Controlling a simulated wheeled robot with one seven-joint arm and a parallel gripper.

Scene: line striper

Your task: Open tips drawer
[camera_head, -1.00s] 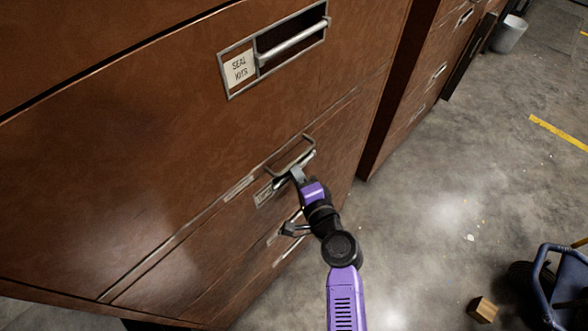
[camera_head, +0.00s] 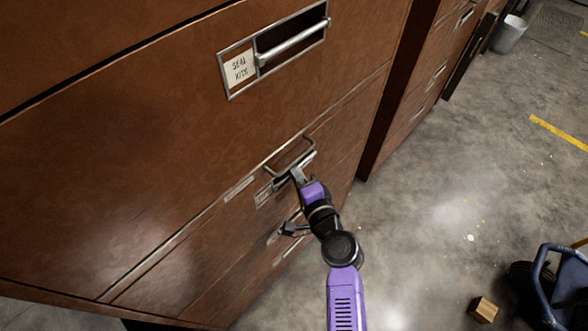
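A brown cabinet fills the left of the view. Its large upper drawer (camera_head: 120,170) has a label reading "SEAL KITS" (camera_head: 239,69). Lower down is a narrower drawer front (camera_head: 215,240) with a small label (camera_head: 264,195) too small to read, so I cannot tell whether it is the tips drawer. A metal handle (camera_head: 308,160) shows at this lower front. My gripper (camera_head: 298,175) is at this handle, seemingly touching it. Its fingers are small and partly hidden, so I cannot tell whether they are shut on it.
Another metal handle (camera_head: 293,229) lies lower on the cabinet, partly beside my arm. A second cabinet (camera_head: 412,90) stands behind. Concrete floor (camera_head: 450,200) is open to the right, with a wooden block (camera_head: 483,309) and a blue-framed wheeled object (camera_head: 545,290) at lower right.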

